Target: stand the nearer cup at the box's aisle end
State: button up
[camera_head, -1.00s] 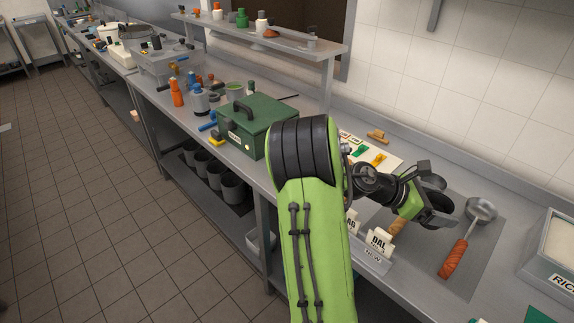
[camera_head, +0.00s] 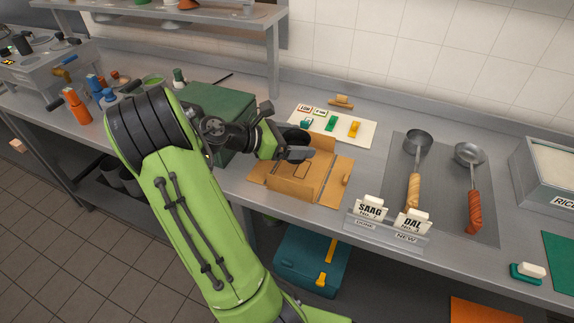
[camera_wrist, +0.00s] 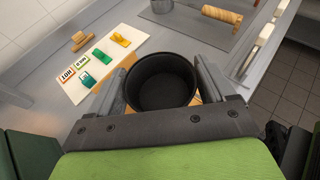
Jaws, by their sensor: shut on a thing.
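My gripper (camera_head: 296,146) is shut on a dark, round, hollow cup (camera_wrist: 160,82), which shows between the two fingers in the wrist view with its open mouth toward the camera. In the head view the cup is mostly hidden by the gripper. The gripper is over the back part of a brown cardboard box (camera_head: 293,183) with spread flaps on the counter. A bit of brown cardboard shows beside the cup in the wrist view. I cannot tell whether the cup touches the box.
A green lidded box (camera_head: 222,105) stands left of the cardboard. A white board with coloured tags (camera_head: 331,125) lies behind it. The SAAG and DAL sign holder (camera_head: 388,232) and a mat with two ladles (camera_head: 440,180) are to the right. The counter's front edge borders the aisle.

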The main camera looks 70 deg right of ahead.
aim_at(296, 162)
notch_tip(296, 162, down, 8)
jog(key=shift+r+b, duration=0.25)
jog(key=shift+b, duration=1)
